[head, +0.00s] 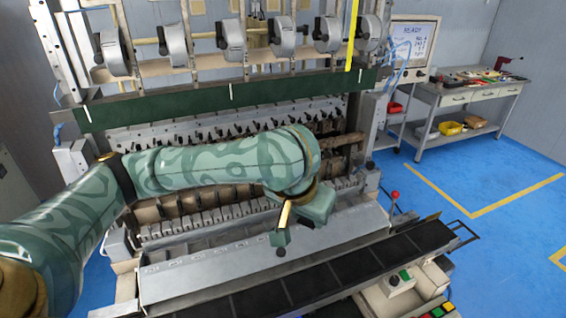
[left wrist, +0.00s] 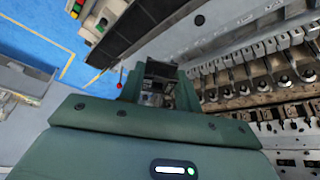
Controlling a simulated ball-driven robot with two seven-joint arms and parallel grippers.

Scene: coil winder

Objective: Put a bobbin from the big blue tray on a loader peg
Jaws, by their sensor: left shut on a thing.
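My left gripper (head: 281,246) hangs over the grey sloped ledge (head: 210,262) at the front of the coil winder, behind the black conveyor belt. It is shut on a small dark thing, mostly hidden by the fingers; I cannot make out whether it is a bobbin. In the left wrist view the gripper (left wrist: 155,85) points toward the machine's front, with the dark thing between the fingers. The row of small grey blocks (head: 215,217) lies behind the ledge; I cannot tell which parts are loader pegs. The big blue tray and my right gripper are not in view.
The black conveyor belt (head: 340,277) runs along the front, with a control box (head: 398,280) beside it. A red-knobbed lever (head: 395,196) stands at the ledge's right end. A workbench (head: 470,90) with bins is at the back right. Blue floor is free there.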

